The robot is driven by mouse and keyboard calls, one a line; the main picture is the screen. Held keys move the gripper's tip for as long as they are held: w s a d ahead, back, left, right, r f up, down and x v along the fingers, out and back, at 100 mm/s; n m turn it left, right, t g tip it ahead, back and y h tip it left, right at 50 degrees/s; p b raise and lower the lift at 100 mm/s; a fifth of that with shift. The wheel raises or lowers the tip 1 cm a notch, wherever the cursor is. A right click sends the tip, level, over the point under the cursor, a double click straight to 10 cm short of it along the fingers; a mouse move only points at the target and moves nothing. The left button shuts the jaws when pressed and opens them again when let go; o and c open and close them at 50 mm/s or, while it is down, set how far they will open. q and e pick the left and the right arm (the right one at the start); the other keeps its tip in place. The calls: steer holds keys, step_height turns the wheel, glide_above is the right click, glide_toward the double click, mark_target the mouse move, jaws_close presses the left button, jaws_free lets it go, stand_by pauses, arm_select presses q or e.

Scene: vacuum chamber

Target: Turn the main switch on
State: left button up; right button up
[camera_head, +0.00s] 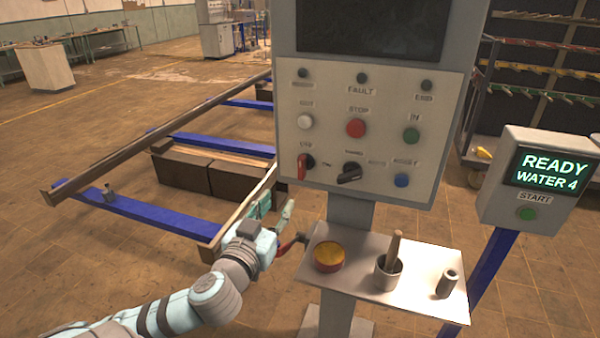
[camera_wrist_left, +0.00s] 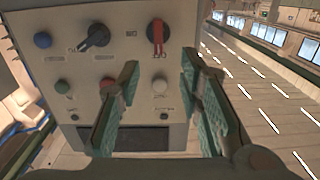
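The control panel (camera_head: 372,125) carries a red-handled rotary switch (camera_head: 305,167) at its lower left, which looks like the main switch; its label is too small to read. Its handle stands roughly upright. In the left wrist view, which shows the panel upside down, this red switch (camera_wrist_left: 157,36) is at the top, beyond the fingertips. My left gripper (camera_head: 274,207) is below and left of the panel, its teal fingers apart and empty. The open fingers also show in the left wrist view (camera_wrist_left: 160,75), apart from the switch. My right gripper is not in view.
A black rotary knob (camera_head: 349,173) sits beside the red switch, with several buttons above. A shelf (camera_head: 415,290) below the panel holds a yellow-topped red container (camera_head: 328,257), a cup (camera_head: 388,273) and a small cylinder (camera_head: 448,284). A READY screen box (camera_head: 540,180) stands right.

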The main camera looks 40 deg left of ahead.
mark_target(300, 168)
arm_select(q)
steer(key=x, duration=1.4)
steer(key=shift+w+d+r, duration=0.1)
steer(key=shift+w+r, duration=0.05)
steer(key=shift+r, duration=0.25)
jaws_close()
